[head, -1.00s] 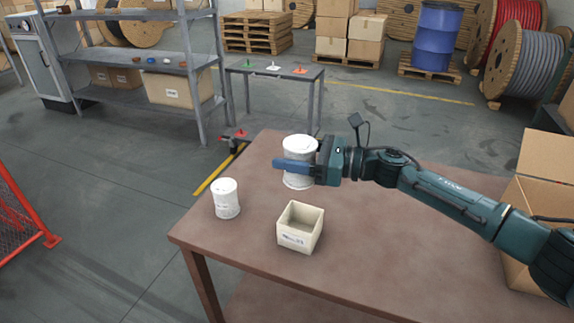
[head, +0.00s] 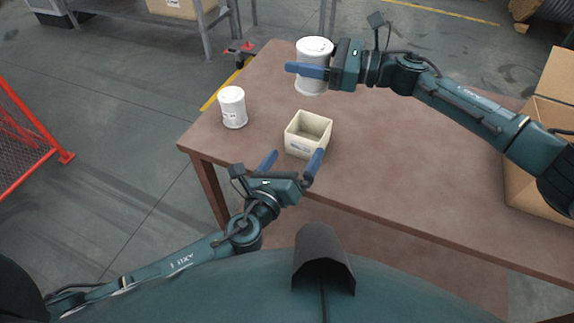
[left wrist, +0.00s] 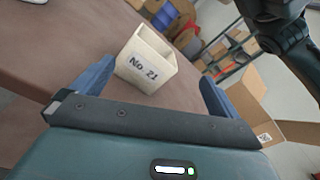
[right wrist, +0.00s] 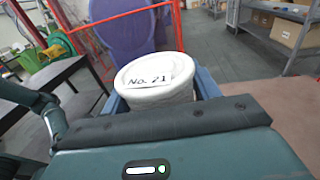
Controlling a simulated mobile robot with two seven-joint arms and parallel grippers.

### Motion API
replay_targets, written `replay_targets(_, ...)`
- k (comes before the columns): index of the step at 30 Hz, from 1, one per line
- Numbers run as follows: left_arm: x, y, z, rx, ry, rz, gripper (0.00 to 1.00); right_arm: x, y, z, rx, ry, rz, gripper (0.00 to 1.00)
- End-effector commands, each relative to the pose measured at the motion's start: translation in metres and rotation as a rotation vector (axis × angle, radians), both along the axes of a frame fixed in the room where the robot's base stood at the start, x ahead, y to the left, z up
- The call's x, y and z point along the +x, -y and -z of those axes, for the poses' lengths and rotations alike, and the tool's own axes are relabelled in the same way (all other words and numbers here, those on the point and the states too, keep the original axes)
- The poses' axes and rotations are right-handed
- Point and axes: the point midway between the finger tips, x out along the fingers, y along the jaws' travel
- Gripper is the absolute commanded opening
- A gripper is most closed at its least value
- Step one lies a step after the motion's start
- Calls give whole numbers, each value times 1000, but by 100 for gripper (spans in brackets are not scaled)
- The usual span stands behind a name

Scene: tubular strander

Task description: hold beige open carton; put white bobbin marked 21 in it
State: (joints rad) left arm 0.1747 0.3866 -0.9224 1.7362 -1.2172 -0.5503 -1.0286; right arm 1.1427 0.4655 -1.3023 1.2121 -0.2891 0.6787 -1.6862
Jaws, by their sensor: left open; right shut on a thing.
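The beige open carton (head: 300,148) sits on the brown table near its front edge, empty as far as I see. In the left wrist view the carton (left wrist: 135,72) reads "No. 21". My left gripper (head: 292,160) is open, its fingers at the near side of the carton, one toward each side; it is not closed on it. My right gripper (head: 308,72) is shut on a white bobbin (head: 313,84), upright behind the carton. In the right wrist view this bobbin (right wrist: 155,85) is marked "No. 21".
A second white bobbin (head: 232,107) stands on the brown table (head: 400,185) left of the carton, its label unreadable. A large cardboard box (head: 525,165) stands at the right. A red mesh fence (head: 20,140) is at the far left. The table between carton and box is clear.

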Motion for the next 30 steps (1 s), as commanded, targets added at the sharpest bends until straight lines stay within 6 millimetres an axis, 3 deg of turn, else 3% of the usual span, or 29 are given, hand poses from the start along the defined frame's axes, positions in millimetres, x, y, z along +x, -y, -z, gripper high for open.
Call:
replay_targets(4,-4,-7,13,307,128,0,100,0,0,0,1,0,0,36)
replay_targets(11,-2,-8,19,471,202,0,100,0,0,0,1,0,0,36)
replay_targets(30,95,29,19,468,201,0,100,0,0,0,1,0,0,36)
